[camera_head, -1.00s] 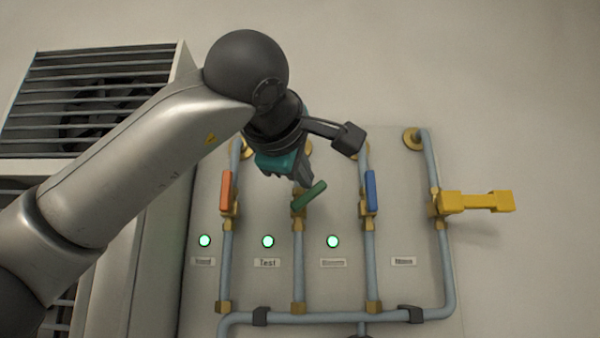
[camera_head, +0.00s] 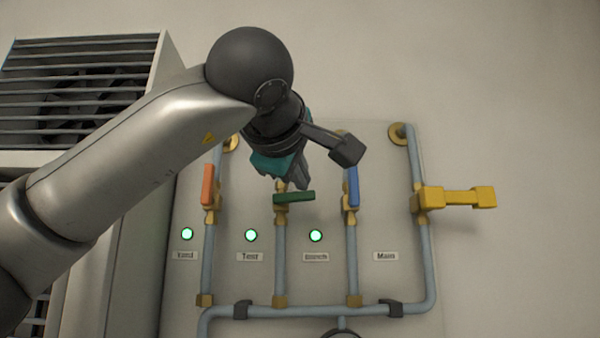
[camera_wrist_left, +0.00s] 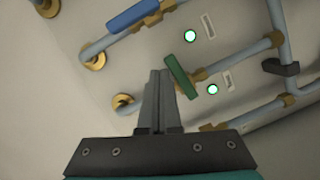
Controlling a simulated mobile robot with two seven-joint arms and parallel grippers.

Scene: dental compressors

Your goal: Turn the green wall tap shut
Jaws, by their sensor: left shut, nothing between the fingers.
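The green tap handle (camera_head: 294,197) lies about level, across its upright pipe, in the head view. In the left wrist view the green handle (camera_wrist_left: 180,76) shows just right of the fingertips. My left gripper (camera_head: 302,184) is shut and empty, right at the handle's upper side. The left wrist view shows its two fingers (camera_wrist_left: 159,74) pressed together beside the handle. I cannot tell whether they touch it. My right gripper is in neither view.
An orange handle (camera_head: 208,185) and a blue handle (camera_head: 353,186) stand upright on the neighbouring pipes. A yellow handle (camera_head: 458,197) sticks out level at the right. Three green lamps glow below. A louvred cabinet (camera_head: 80,90) stands at the left.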

